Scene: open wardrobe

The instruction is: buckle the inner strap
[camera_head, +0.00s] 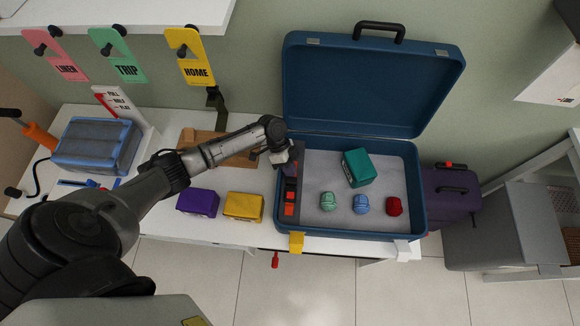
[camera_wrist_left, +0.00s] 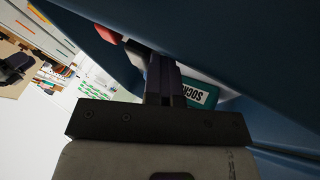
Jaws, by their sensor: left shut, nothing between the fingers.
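The blue suitcase (camera_head: 420,185) stands open on the white bench, with its lid leaning back against the wall. A dark strap-like strip (camera_head: 282,222) runs along the left inside of the suitcase, with red buckle-like pieces (camera_head: 290,196) on it. Whether these pieces are joined is too small to tell. My left gripper (camera_head: 291,168) is shut and empty, over the upper end of this strip by the left wall. In the left wrist view its closed fingers (camera_wrist_left: 160,75) point into the suitcase, close to the blue wall. My right gripper is not in view.
A teal box (camera_head: 357,168) and green, blue and red rolled items (camera_head: 361,205) lie in the suitcase. Purple (camera_head: 198,202) and yellow (camera_head: 243,206) boxes sit left of it. A yellow latch (camera_head: 296,242) is on its front edge. A purple case (camera_head: 453,195) stands to the right.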

